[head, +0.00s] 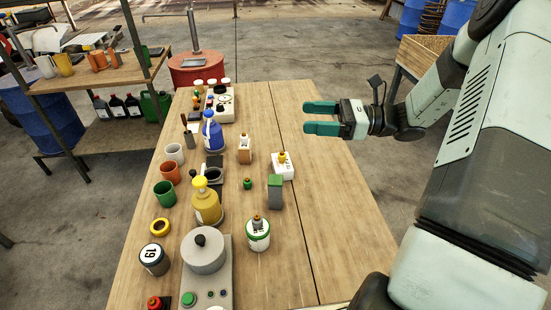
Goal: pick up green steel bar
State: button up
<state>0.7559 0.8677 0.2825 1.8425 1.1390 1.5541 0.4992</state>
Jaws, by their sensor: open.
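The upright grey block with a green top (275,192) on the right half of the table looks like the green steel bar.
A white-and-green tin (258,234) stands in front, left. A yellow bottle (206,204) and several cups are farther left. The table's right strip is clear.

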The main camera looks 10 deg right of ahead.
send_near(269, 179)
jog(key=a, duration=0.3)
jog(key=w+a, duration=0.1)
jog(key=a, duration=0.2)
jog(key=w+a, duration=0.1)
jog(key=a, duration=0.3)
jog(key=shift+f, duration=0.2)
jog(key=shift+d, duration=0.1)
grip_shut()
